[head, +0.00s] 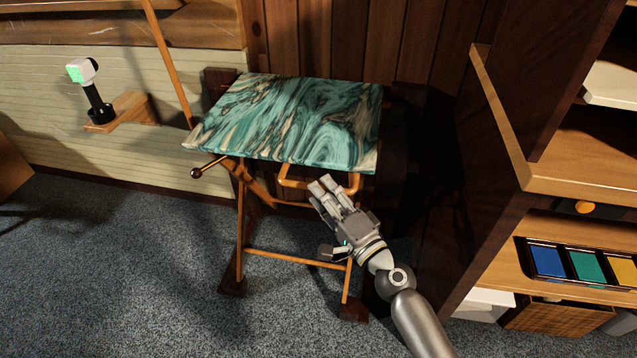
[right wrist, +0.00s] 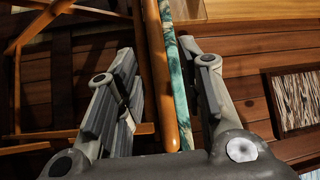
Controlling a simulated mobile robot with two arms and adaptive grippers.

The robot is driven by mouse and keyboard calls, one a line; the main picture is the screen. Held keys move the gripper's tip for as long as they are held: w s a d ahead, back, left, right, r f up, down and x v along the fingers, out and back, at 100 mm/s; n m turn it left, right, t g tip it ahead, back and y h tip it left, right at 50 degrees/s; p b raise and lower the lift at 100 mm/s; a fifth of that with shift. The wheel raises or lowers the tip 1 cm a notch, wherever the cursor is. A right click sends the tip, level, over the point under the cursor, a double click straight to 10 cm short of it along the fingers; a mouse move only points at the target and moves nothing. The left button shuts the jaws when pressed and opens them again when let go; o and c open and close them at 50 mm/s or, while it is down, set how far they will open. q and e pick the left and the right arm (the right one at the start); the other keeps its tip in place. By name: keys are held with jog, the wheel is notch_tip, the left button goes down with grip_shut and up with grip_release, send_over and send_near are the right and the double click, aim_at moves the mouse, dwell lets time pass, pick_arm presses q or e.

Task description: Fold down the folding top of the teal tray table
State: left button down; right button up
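The teal tray table stands against the wood paneled wall, its marbled folding top (head: 290,120) up and roughly level on thin wooden legs. A wooden bar handle (head: 290,183) sits below the front edge of the top. My right gripper (head: 322,188) is at this handle, reaching in from the lower right. In the right wrist view, the fingers of my right gripper (right wrist: 167,75) are apart. The handle bar (right wrist: 158,95) and the teal edge of the top (right wrist: 181,90) show between them, with gaps on both sides. My left gripper is not in view.
A wooden rod with a dark ball knob (head: 196,173) sticks out at the table's left. A shelf unit (head: 575,160) stands close on the right. A small wall shelf (head: 125,112) holds a device (head: 90,85) at the left. Carpet (head: 130,260) in front is clear.

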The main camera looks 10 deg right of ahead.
jog(key=shift+x, duration=1.3)
grip_shut()
